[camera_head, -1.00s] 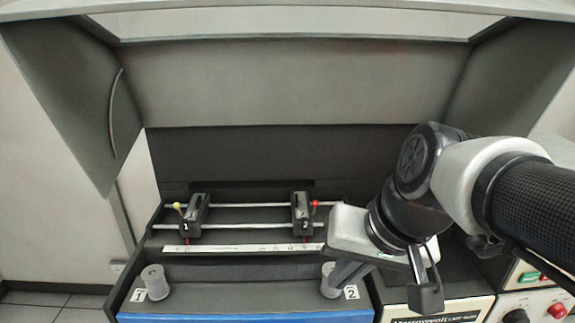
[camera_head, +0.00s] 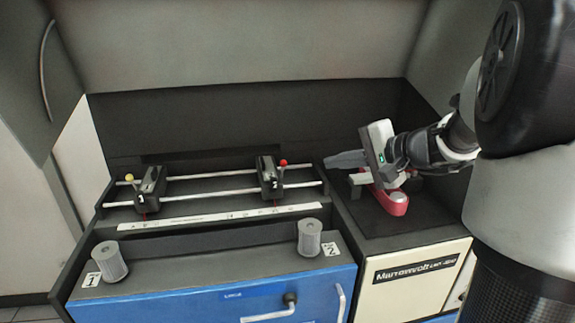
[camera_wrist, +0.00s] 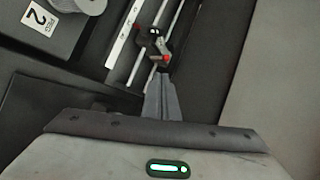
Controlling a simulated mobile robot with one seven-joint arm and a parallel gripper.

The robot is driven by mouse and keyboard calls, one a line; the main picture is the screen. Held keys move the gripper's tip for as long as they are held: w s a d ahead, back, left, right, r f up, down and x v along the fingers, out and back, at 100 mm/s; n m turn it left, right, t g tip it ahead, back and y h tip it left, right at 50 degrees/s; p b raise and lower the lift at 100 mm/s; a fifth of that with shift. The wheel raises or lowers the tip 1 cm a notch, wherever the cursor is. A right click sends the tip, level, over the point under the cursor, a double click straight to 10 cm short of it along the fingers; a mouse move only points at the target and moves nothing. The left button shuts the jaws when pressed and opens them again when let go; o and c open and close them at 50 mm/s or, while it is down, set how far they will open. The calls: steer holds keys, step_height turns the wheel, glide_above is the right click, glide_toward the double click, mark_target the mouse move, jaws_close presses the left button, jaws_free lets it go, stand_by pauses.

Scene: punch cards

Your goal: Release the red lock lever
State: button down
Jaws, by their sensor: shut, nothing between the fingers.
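The red lock lever is a short lever with a red ball knob (camera_head: 283,162) on the black carriage marked 2 (camera_head: 270,178), which sits on two silver rails. The knob also shows in the wrist view (camera_wrist: 166,58), just beyond my fingertips. My gripper (camera_head: 328,161) points left toward the knob from the right end of the rails. Its fingers look closed together with nothing between them, and the tips seem apart from the knob. The exact gap is hard to judge. In the wrist view, the fingers (camera_wrist: 160,85) line up roughly with the carriage.
A second carriage (camera_head: 150,185) with a yellow knob (camera_head: 129,177) stands on the rails at left. A scale strip (camera_head: 220,217) runs in front. Grey pegs (camera_head: 110,262) and (camera_head: 310,238) stand nearer. A red object with a round pale top (camera_head: 395,202) lies below my gripper.

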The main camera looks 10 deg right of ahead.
glide_toward(286, 163)
steer(key=f+x, duration=0.1)
steer(key=x, duration=0.4)
steer(key=shift+w+a, duration=0.3)
steer(key=shift+r+p, duration=0.1)
steer(key=shift+p, duration=0.35)
steer(key=shift+w+r+p, duration=0.15)
steer(key=shift+r+p, duration=0.1)
steer(key=shift+p, duration=0.6)
steer(key=shift+w+f+g, duration=0.1)
steer(key=shift+g, duration=0.2)
steer(key=shift+p, duration=0.5)
